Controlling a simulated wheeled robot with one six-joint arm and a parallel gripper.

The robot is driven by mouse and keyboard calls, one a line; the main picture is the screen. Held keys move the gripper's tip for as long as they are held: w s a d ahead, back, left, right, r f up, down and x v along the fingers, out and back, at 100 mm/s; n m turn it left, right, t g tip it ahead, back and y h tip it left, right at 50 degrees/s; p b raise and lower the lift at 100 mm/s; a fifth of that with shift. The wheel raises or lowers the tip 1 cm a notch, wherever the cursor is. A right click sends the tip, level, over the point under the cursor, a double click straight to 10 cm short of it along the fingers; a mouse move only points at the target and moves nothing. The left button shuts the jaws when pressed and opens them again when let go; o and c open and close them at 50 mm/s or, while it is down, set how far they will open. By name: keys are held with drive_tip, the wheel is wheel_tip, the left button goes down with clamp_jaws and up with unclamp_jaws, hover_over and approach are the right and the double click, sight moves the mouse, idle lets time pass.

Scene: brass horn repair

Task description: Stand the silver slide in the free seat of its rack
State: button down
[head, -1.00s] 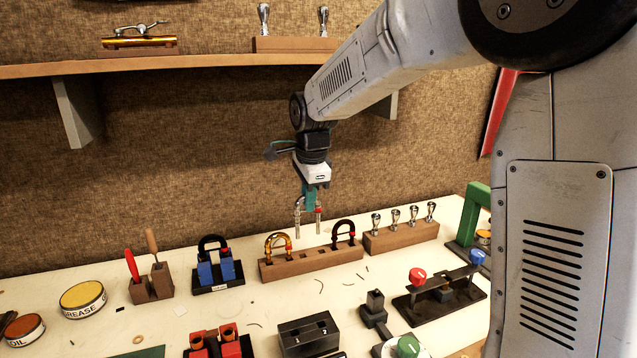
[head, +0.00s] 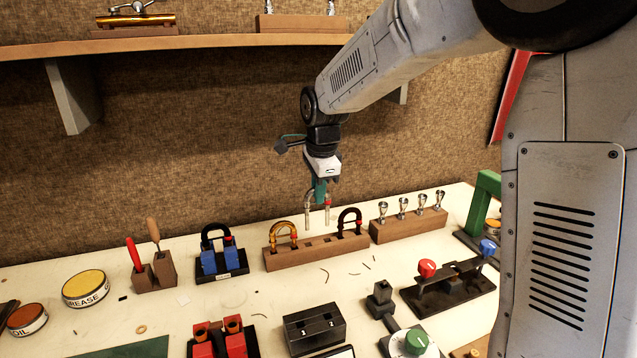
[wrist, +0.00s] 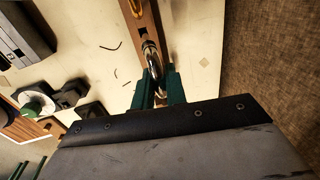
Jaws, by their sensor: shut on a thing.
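My gripper (head: 319,190) is shut on the silver slide (head: 317,212), a U-shaped tube with its two legs pointing down. The slide hangs upright above the brown wooden rack (head: 276,262), with a small gap under the leg ends. The rack holds a gold slide (head: 283,231) at its left and a black slide (head: 349,219) at its right. The free seat (head: 319,243) lies between them, roughly below the held slide. In the wrist view, the silver slide (wrist: 152,58) sits between the green fingers of my gripper (wrist: 159,88) and covers part of the rack.
A block with several silver mouthpieces (head: 408,228) stands right of the rack. In front are a black numbered block (head: 314,330) and a fixture with a red knob (head: 427,268). A shelf (head: 200,46) overhangs behind.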

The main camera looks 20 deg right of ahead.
drive_tip(key=shift+d+f, duration=0.1)
drive_tip(key=shift+f, duration=1.6)
drive_tip(key=shift+f, duration=2)
drive_tip(key=c, duration=1.3)
unclamp_jaws()
drive_tip(key=shift+c, duration=0.2)
wheel_tip(320, 180, up, 8)
drive_tip(key=s, duration=0.1)
drive_tip(key=shift+s+f, duration=0.2)
drive_tip(key=shift+s, duration=0.05)
